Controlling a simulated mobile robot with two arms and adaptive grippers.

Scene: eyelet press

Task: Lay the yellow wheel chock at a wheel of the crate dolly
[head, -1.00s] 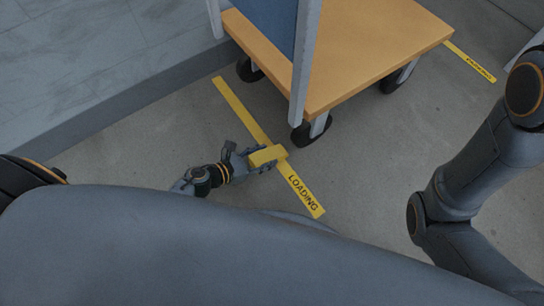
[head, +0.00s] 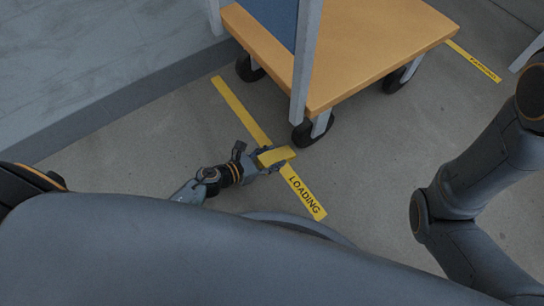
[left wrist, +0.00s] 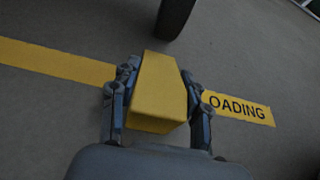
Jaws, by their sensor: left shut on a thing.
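The yellow wheel chock (head: 277,156) is held in my left gripper (head: 266,157), low over the floor by the yellow line. In the left wrist view the chock (left wrist: 158,92) sits between both fingers of the gripper (left wrist: 157,100), which are shut on it. The crate dolly (head: 375,45) has an orange-tan deck, a blue panel and grey posts. Its nearest wheel (head: 311,131) is black and stands just up and right of the chock, with a gap between. That wheel also shows at the top of the left wrist view (left wrist: 175,16). My right gripper is not in view.
Another dolly wheel (head: 249,67) is at the back left, and one (head: 395,80) at the right. A yellow floor strip marked LOADING (head: 305,194) runs beneath the chock. A grey raised step (head: 130,105) lies at left.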

